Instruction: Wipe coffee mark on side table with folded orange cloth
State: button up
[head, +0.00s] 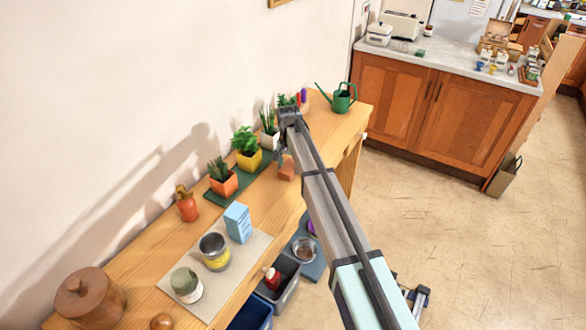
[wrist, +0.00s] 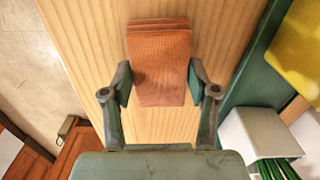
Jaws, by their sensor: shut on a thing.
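The folded orange cloth (wrist: 160,62) lies between the two fingers of my gripper (wrist: 160,84) in the wrist view, with the jaws shut on it. The cloth (head: 287,169) also shows in the head view, low over or on the side table (head: 272,208), near its front edge. I cannot tell whether it touches the wood. My arm hides most of the gripper in the head view. The bare wood of the table (wrist: 95,25) lies under the cloth in the wrist view. I see no coffee mark in either view.
Potted plants, one in an orange pot (head: 223,184) and one in a yellow pot (head: 249,160), stand on a green mat along the wall. A green watering can (head: 342,101) stands at the far end. A blue carton (head: 238,222) and a tin (head: 215,254) stand nearer.

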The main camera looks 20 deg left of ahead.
jog(key=shift+a+r+p, duration=0.1)
jog(key=shift+r+p, duration=1.4)
jog(key=shift+r, duration=2.55)
